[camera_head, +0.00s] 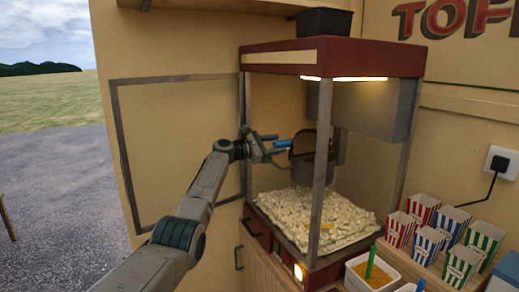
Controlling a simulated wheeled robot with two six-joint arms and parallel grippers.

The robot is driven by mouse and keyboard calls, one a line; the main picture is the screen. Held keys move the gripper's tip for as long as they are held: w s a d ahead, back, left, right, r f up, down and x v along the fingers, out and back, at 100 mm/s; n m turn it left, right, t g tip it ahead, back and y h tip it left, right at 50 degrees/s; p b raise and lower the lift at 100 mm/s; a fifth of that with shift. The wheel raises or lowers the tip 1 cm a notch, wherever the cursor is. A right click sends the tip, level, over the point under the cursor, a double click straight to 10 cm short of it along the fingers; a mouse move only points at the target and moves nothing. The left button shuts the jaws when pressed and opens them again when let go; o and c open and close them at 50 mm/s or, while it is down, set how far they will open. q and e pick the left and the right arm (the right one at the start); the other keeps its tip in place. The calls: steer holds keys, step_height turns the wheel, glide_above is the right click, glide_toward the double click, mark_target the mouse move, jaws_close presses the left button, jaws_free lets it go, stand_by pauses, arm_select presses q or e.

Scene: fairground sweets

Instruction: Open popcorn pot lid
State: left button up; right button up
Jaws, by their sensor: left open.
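The popcorn pot (318,170) is a grey metal pot hanging inside the glass-sided popcorn machine, above the popcorn. Its dark lid (302,144) appears tilted up at the pot's left side. A small blue piece (283,143), which looks like a handle, is at the lid's left. My left gripper (277,146) reaches into the machine from the left. Its jaws are open around or just beside the blue piece; I cannot tell whether they touch it. My right gripper is out of view.
The popcorn machine has a red top (335,60) and grey corner posts (320,165). A heap of popcorn (315,220) lies below the pot. Striped boxes (428,243) and a white tub (372,274) with a green-handled scoop stand on the counter at right.

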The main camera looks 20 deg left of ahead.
arm_select(q)
steer(key=b+v, duration=0.4)
steer(key=v, duration=0.6)
steer(key=shift+w+f, duration=0.1)
steer(key=shift+f, duration=0.05)
